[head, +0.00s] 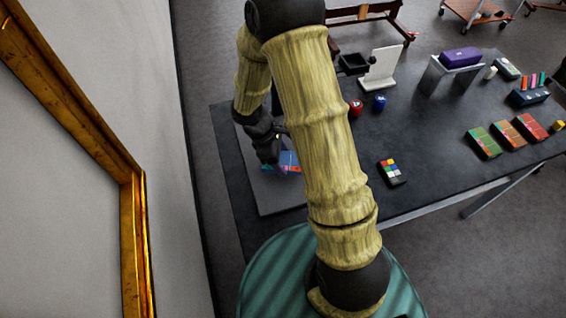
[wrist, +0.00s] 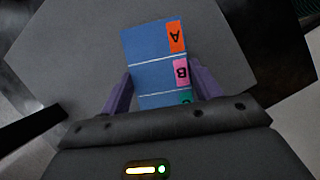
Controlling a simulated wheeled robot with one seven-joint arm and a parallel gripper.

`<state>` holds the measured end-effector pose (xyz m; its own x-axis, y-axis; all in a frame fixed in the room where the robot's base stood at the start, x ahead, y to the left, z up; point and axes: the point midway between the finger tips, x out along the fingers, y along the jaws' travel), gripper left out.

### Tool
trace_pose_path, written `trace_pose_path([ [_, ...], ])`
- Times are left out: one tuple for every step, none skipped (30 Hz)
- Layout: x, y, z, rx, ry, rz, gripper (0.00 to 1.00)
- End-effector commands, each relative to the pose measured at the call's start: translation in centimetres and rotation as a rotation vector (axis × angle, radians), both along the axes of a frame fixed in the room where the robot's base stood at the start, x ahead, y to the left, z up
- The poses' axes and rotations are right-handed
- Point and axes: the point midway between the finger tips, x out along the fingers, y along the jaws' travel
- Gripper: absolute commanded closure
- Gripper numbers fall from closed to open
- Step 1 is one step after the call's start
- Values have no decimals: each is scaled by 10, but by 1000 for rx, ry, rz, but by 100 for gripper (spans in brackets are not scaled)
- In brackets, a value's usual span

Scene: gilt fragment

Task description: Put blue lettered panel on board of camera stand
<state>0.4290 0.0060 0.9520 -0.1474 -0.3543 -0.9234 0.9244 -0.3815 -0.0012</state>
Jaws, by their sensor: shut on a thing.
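The blue lettered panel (wrist: 150,72) has white lines and orange, pink and green tabs along one edge; A and B are readable. My gripper (wrist: 160,80) is shut on it, with a purple finger at each side. In the head view the panel (head: 288,160) shows just beside my dark gripper (head: 272,152), partly hidden. Both are over the flat grey board (head: 272,195) at the table's left end; it also shows in the wrist view (wrist: 70,55). I cannot tell whether the panel touches the board. My arm hides part of the board and any upright of the stand.
On the dark table (head: 435,125) are a colour-square block (head: 391,172), red (head: 356,108) and blue (head: 379,102) pots, a white L-shaped stand (head: 381,70) and several coloured panels at right. A gilt frame (head: 133,230) hangs on the left wall. The table's middle is mostly clear.

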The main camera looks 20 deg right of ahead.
Motion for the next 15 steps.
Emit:
trace_pose_path([
  [0,1,0,1,-1,3,65],
  [0,1,0,1,-1,3,65],
  [0,2,0,1,-1,4,65],
  [0,2,0,1,-1,4,65],
  [0,1,0,1,-1,4,65],
  [0,1,0,1,-1,3,65],
  [0,1,0,1,-1,3,65],
  [0,1,-1,0,0,2,65],
  [0,0,-4,0,1,2,65],
  [0,0,-7,0,1,2,65],
  [0,0,-11,1,2,2,65],
  [-1,0,-16,-1,3,1,65],
  [0,-1,-20,-1,3,0,65],
  [0,0,-25,0,3,1,65],
  [0,0,-30,0,3,1,65],
])
